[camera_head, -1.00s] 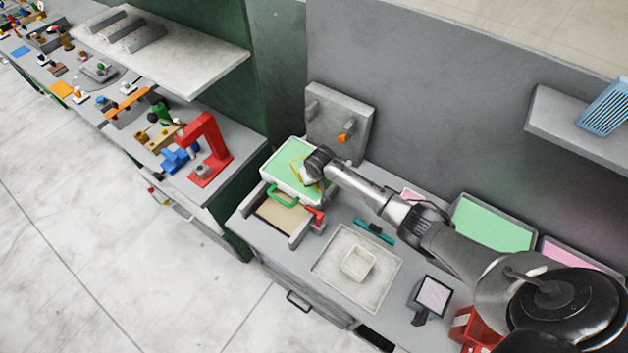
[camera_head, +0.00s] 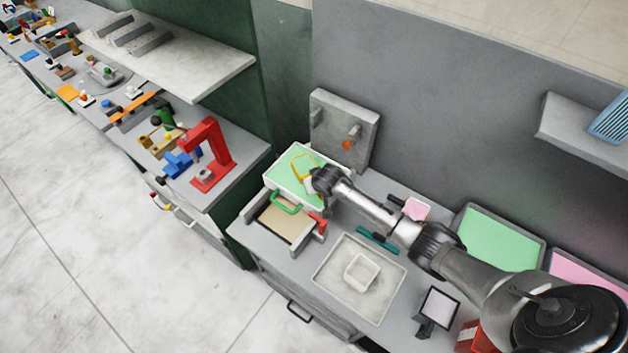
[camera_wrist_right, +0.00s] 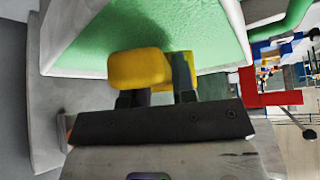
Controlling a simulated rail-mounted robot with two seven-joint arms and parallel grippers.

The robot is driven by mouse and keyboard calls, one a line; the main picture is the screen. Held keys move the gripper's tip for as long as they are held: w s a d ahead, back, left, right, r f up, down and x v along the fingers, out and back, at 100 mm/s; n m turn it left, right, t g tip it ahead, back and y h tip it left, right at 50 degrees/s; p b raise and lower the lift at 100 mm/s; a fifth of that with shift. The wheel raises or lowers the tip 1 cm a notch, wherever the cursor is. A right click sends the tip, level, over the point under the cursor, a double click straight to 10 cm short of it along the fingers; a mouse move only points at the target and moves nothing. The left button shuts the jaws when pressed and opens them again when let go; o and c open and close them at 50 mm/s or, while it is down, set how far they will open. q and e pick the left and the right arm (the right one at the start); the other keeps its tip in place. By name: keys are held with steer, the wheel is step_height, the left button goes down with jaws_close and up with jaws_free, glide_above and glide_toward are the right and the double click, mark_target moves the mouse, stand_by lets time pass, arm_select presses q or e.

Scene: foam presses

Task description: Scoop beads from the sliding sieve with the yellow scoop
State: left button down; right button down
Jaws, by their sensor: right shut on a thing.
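The sliding sieve (camera_head: 272,180) is a white-rimmed tray with a bed of green beads (camera_head: 293,163), left of centre in the head view. Its white rim also shows in the wrist view (camera_wrist_right: 76,40). The yellow scoop (camera_head: 301,159) is over the green bed, near its back right side. My right gripper (camera_head: 316,184) is at the tray's right side, shut on the scoop. In the wrist view the yellow handle (camera_wrist_right: 138,68) sits at the fingertips (camera_wrist_right: 157,92). Whether the scoop touches the beads or holds any is unclear. My left gripper is not in view.
A green handle (camera_head: 284,205) and a beige-floored frame (camera_head: 283,224) stand in front of the sieve. A grey panel with pegs (camera_head: 335,120) rises behind. A shallow grey tray (camera_head: 340,291) holds a white square dish (camera_head: 361,272). A red press (camera_head: 214,155) stands on the left counter.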

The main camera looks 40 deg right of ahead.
steer(key=shift+s+a+r+t, duration=0.1)
steer(key=shift+s+r+t, duration=0.2)
steer(key=shift+s+t, duration=0.1)
steer(key=shift+s+r+p, duration=0.15)
steer(key=shift+r+p, duration=0.35)
steer(key=shift+p, duration=0.3)
steer(key=shift+a+r+p, duration=0.1)
steer(key=shift+r+p, duration=0.45)
steer(key=shift+s+r+t+p, duration=0.3)
steer(key=shift+r+p, duration=0.15)
steer(key=shift+p, duration=0.1)
steer(key=shift+s+a+r+t+h+p, duration=0.1)
steer(key=shift+s+r+t+h+p, duration=0.1)
steer(key=shift+r+p, duration=0.45)
steer(key=shift+s+a+r+t+h+p, duration=0.1)
steer(key=shift+s+r+t+p, duration=0.1)
steer(key=shift+r+p, duration=0.45)
steer(key=shift+r, duration=0.15)
